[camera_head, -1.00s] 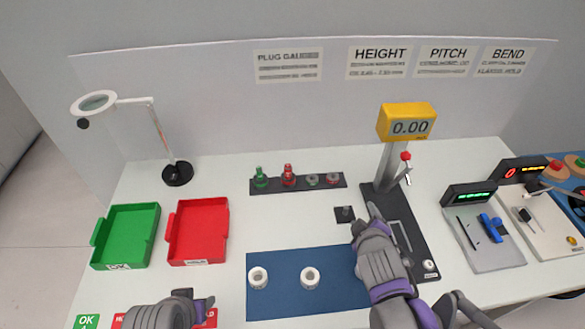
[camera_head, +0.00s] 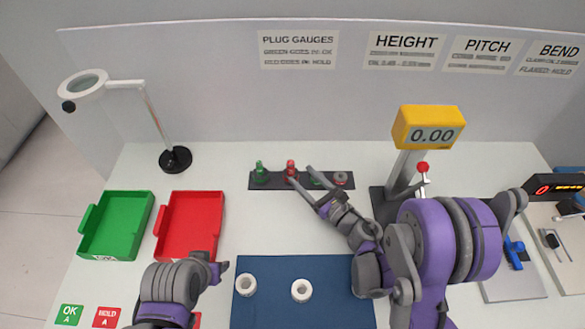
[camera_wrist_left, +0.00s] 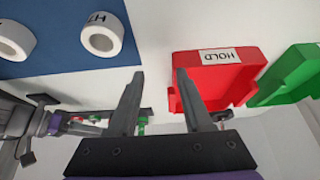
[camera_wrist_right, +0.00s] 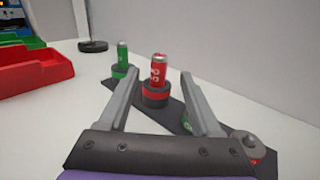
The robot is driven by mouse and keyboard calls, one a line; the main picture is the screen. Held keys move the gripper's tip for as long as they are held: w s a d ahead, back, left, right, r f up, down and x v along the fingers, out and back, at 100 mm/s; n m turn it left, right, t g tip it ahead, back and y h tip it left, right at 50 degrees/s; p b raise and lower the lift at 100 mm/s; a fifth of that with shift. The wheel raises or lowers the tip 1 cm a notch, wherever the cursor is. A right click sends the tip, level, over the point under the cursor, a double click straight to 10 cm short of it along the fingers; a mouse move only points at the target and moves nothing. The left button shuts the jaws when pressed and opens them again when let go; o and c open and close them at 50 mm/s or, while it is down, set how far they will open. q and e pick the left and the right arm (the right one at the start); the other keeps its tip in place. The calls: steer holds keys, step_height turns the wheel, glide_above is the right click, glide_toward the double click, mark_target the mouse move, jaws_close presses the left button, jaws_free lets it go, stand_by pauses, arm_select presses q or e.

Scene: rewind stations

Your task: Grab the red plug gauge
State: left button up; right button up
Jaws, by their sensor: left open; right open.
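The red plug gauge (camera_head: 291,171) stands upright in the dark gauge rack (camera_head: 268,187) at the back of the table. In the right wrist view the red plug gauge (camera_wrist_right: 158,72) stands between and beyond the open fingers of my right gripper (camera_wrist_right: 158,103). In the head view my right gripper (camera_head: 299,176) reaches the rack with its fingertips close to the red gauge; I cannot tell if they touch it. The green plug gauge (camera_wrist_right: 122,58) stands to its left. My left gripper (camera_wrist_left: 158,75) is open and empty over the front of the table.
A green tray (camera_head: 93,218) and a red HOLD tray (camera_head: 163,228) sit at the left. A magnifier lamp (camera_head: 174,158) stands behind them. Two white rings (camera_head: 246,284) lie on the blue mat (camera_head: 270,310). A height gauge (camera_head: 405,165) stands right of the rack.

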mark_target(294, 167)
arm_select(q)
steer(key=shift+w+r+p, duration=0.25)
steer(key=shift+r+p, duration=0.2)
steer(key=shift+r, duration=0.15)
arm_select(e)
steer(key=x, duration=0.4)
steer(key=shift+w+a+r, duration=0.1)
steer(key=shift+w+a, duration=0.1)
steer(key=shift+w, duration=0.1)
steer(key=x, duration=0.2)
steer(key=p+x, duration=0.1)
steer(key=x, duration=0.1)
steer(key=shift+a+r, duration=0.1)
steer(key=shift+r, duration=0.15)
steer(key=shift+w+a+f, duration=0.15)
steer(key=shift+w+a, duration=0.05)
steer(key=shift+w, duration=0.15)
steer(key=shift+s, duration=0.15)
steer(key=shift+c, duration=1.1)
arm_select(q)
steer(key=shift+w+r, duration=0.25)
steer(key=shift+r, duration=0.7)
arm_select(e)
jaws_close()
